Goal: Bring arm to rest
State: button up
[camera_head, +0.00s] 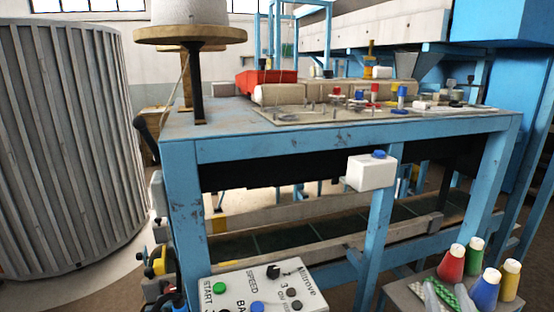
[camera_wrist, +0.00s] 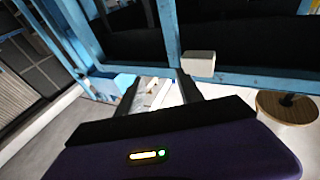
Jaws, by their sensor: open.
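My gripper (camera_wrist: 158,88) shows in the wrist view, its two dark fingers spread apart. I see nothing held between them; pale surfaces show in the gap beyond. The fingers point toward the blue frame (camera_wrist: 165,40) of a workbench. A small white box (camera_wrist: 198,64) on that frame appears just right of the right fingertip. My gripper and arm cannot be made out in the head view, where the blue workbench (camera_head: 350,142) stands in the middle and the white box with a blue button (camera_head: 371,173) is fixed to its front.
In the head view, a control panel (camera_head: 262,290) stands low in front, and several colored thread cones (camera_head: 485,290) stand at lower right. A large ribbed grey cylinder (camera_head: 65,150) fills the left. A red object (camera_head: 266,80) and small parts lie on the bench. Floor shows between cylinder and bench.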

jog(key=s+a+f+g+y, duration=0.1)
jog(key=s+a+f, duration=0.2)
jog(key=s, duration=0.9)
jog(key=s+a+f+n+g+y+b, duration=0.1)
jog(key=s+a+f, duration=0.3)
jog(key=s, duration=0.8)
jog(key=s+a+f+n+g+y+b, duration=0.1)
jog(key=s+f, duration=0.5)
jog(key=s, duration=0.6)
jog(key=a+g+y, duration=0.1)
jog(key=a+g, duration=0.1)
jog(key=a, duration=0.1)
jog(key=shift+s+a, duration=0.25)
jog(key=shift+s, duration=0.15)
